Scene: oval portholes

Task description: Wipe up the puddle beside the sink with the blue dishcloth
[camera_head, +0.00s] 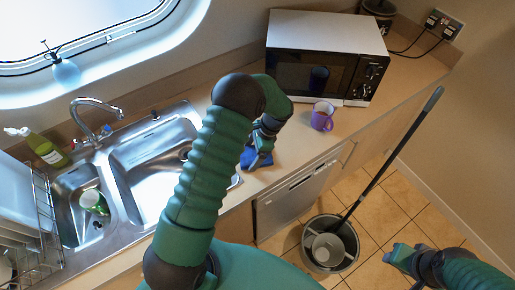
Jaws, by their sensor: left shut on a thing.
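The blue dishcloth (249,160) is bunched on the counter just right of the steel sink (127,165), in front of the microwave. My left gripper (262,150) is shut on it from above, with the arm reaching over the sink's right part. I cannot make out the puddle; the arm and cloth cover part of the counter beside the sink. My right gripper (398,256) is low at the right, over the tiled floor and away from the counter. I cannot tell whether its fingers are apart.
A purple mug (322,116) stands right of the cloth, before the microwave (325,57). A dish rack (45,232) is at left. A mop bucket (330,243) stands on the floor.

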